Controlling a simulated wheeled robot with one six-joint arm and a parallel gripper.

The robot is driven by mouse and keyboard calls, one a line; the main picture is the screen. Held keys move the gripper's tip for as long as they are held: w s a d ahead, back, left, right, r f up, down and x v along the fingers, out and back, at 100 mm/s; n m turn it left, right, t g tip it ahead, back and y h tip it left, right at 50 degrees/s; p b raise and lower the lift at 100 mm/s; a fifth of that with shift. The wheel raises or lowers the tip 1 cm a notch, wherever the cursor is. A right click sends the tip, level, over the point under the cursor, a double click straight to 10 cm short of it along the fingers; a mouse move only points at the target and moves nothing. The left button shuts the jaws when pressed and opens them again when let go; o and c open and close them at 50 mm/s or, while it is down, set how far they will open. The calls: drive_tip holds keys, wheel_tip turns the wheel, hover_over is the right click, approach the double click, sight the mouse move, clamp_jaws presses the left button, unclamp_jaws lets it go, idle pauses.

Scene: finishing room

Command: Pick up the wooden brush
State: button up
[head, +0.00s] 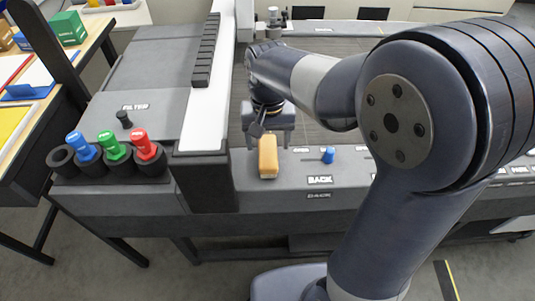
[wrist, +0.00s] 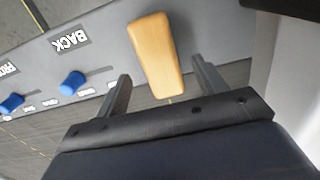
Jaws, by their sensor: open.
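The wooden brush (head: 268,160) is a tan, rounded block lying on the grey front panel, left of the BACK label. In the wrist view the brush (wrist: 155,52) lies ahead of the fingers, with its near end roughly between them. My gripper (head: 268,138) is just behind the brush in the head view, pointing down. In the wrist view my gripper (wrist: 160,72) is open and empty, one finger to each side of the brush's near end. I cannot tell whether either finger touches it. The brush's underside is hidden.
A blue knob (head: 328,155) stands on the panel right of the brush. A dark and white upright post (head: 205,120) rises close to its left. Blue, green and red (head: 143,145) handles sit in black cups further left. The panel's front edge is close.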

sight(268, 150)
wheel_tip(268, 150, down, 4)
drive_tip(key=shift+s+f, duration=0.1)
drive_tip(key=shift+c, duration=0.5)
drive_tip(key=c, duration=1)
wheel_tip(268, 150, up, 10)
drive_tip(key=shift+r, duration=0.1)
drive_tip(key=o, duration=0.5)
drive_tip(key=c, duration=0.4)
